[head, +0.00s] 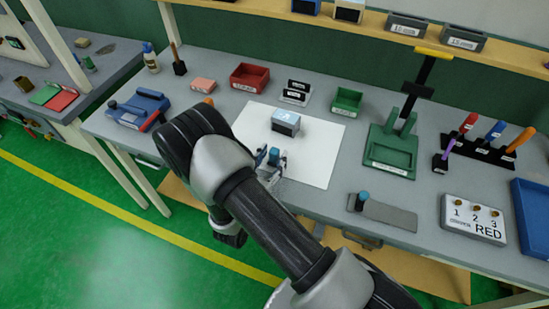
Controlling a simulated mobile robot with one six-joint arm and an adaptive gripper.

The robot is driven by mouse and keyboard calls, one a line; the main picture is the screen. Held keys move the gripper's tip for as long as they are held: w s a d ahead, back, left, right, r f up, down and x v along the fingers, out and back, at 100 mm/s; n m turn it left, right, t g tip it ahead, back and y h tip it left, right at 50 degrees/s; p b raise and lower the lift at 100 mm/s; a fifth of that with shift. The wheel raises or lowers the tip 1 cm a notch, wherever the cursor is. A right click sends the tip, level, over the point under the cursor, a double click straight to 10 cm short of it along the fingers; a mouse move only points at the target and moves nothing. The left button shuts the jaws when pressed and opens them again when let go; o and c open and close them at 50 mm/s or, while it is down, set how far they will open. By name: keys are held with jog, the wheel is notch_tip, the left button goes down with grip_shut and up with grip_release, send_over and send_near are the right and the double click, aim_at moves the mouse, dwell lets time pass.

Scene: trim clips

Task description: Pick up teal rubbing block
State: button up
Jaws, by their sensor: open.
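A small teal block (274,154), which fits the teal rubbing block, shows at the near left part of the white sheet (318,165). My gripper (272,160) is over the near left part of the sheet, with its fingers open on either side of the teal block. I cannot tell whether the fingers touch it. My gripper and arm hide part of the block and the sheet's near left corner.
A blue-grey box (286,123) stands on the sheet just behind my gripper. A green fixture (390,155) and a grey plate (388,213) with a teal knob (363,201) are to the right. A red bin (249,77) and a green bin (347,101) stand behind.

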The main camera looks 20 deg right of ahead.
jog(key=shift+w, duration=0.15)
jog(key=shift+c, duration=0.6)
grip_shut()
jog(key=shift+r, duration=0.1)
